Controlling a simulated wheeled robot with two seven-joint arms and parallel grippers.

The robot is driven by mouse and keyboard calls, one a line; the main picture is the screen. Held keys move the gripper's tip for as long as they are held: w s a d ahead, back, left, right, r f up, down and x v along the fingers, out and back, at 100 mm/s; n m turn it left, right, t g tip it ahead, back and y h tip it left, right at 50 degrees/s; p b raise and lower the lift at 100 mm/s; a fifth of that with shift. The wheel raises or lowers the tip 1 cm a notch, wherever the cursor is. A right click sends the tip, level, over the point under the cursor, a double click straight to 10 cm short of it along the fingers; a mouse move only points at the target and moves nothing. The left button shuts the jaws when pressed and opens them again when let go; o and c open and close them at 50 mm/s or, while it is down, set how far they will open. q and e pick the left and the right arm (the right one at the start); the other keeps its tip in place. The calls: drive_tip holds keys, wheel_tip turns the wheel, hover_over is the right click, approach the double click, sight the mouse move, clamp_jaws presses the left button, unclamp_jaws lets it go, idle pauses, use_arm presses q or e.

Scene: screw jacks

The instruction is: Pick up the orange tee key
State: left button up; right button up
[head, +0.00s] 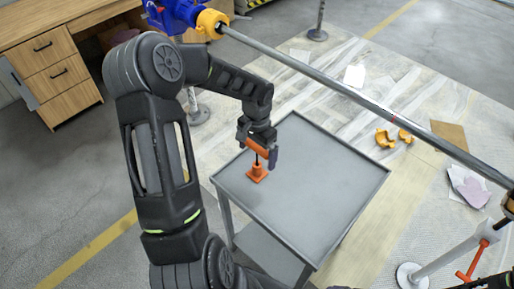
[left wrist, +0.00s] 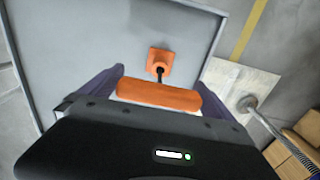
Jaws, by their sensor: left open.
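The orange tee key (head: 256,148) stands upright in an orange block (head: 256,173) on the grey cart top. Its crossbar is orange and its thin black stem runs down to the block. In the left wrist view the crossbar (left wrist: 158,95) lies lengthwise across the gap between the fingers, with the block (left wrist: 160,60) beyond it. My left gripper (head: 262,152) is open, its dark fingers (left wrist: 158,82) at either end of the crossbar. Whether they touch it I cannot tell. My right gripper does not show clearly.
The grey cart (head: 325,190) has a raised rim and is otherwise bare. A long metal bar (head: 340,85) crosses above and behind it. Orange clamp pieces (head: 385,138) lie on the floor sheet. A stand with a red-orange handle (head: 473,262) is at lower right.

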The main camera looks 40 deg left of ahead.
use_arm(q)
drive_tip(key=shift+c, duration=0.6)
drive_tip(key=c, duration=1.7)
wheel_tip(320, 180, up, 10)
drive_tip(key=shift+r+b, duration=0.1)
drive_tip(key=shift+b, duration=0.45)
drive_tip(key=shift+n, duration=0.5)
drive_tip(key=w+d, duration=0.2)
drive_tip(key=d, duration=0.4)
drive_tip(key=w+d, duration=0.3)
drive_tip(key=d, duration=0.3)
drive_tip(key=w+d, duration=0.2)
drive_tip(key=d, duration=0.4)
drive_tip(key=shift+w, duration=0.35)
